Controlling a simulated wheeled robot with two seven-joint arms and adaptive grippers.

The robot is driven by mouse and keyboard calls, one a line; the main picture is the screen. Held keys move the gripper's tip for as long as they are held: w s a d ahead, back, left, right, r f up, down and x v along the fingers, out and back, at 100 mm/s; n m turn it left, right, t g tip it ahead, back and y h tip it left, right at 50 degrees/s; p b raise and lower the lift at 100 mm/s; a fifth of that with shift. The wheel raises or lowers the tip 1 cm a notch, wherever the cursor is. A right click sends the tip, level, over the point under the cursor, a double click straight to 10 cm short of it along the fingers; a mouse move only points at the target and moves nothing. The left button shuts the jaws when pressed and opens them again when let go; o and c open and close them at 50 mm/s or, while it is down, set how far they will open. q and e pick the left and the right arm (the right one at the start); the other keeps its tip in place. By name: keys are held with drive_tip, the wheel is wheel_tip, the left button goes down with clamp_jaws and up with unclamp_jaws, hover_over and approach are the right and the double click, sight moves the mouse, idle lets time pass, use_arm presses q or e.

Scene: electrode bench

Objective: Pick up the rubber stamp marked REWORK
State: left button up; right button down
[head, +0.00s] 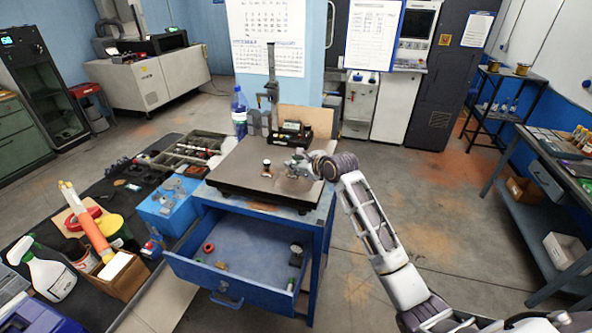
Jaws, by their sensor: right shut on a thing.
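My right gripper (297,166) is low over the right part of the dark plate (240,183) on the blue cabinet. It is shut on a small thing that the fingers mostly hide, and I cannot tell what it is. A small upright piece with a dark top and pale middle (266,168), stamp-like in shape, stands on the plate to the left of the gripper, apart from it. No REWORK marking is readable on anything in view. My left gripper is out of view.
Below the plate, a blue drawer (185,272) is open with several small items inside, among them a red round one (208,248). A cluttered bench lies left.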

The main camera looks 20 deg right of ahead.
wheel_tip(320, 180, up, 8)
drive_tip(key=b, duration=0.1)
idle(0.4)
